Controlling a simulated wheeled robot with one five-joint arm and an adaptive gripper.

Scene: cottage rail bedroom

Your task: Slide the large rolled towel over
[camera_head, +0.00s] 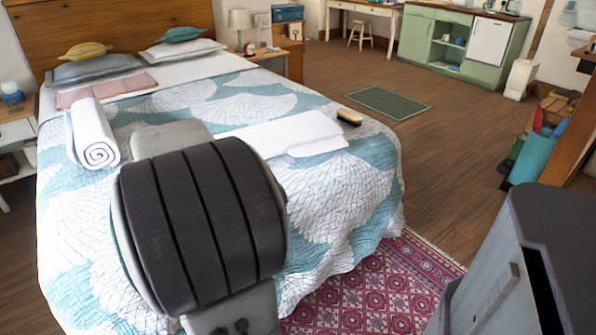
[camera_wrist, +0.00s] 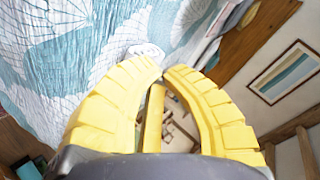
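The large rolled white towel (camera_head: 88,122) lies on the left side of the bed in the head view. Its spiral end faces the camera. In the head view my dark arm stands over the middle of the bed to the right of the towel, and my gripper is hidden. In the wrist view my gripper (camera_wrist: 163,71) has yellow curved fingers with their tips almost together and nothing visible between them. A small white rounded shape (camera_wrist: 147,50) shows just beyond the tips; it may be the towel's end. The fingers hide part of it.
The bed has a teal and white patterned quilt (camera_head: 340,205). A folded white towel (camera_head: 290,132) and a brush (camera_head: 349,116) lie right of my arm. A pink folded cloth (camera_head: 105,90) and pillows (camera_head: 95,67) lie toward the headboard. A nightstand (camera_head: 17,130) stands at left.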

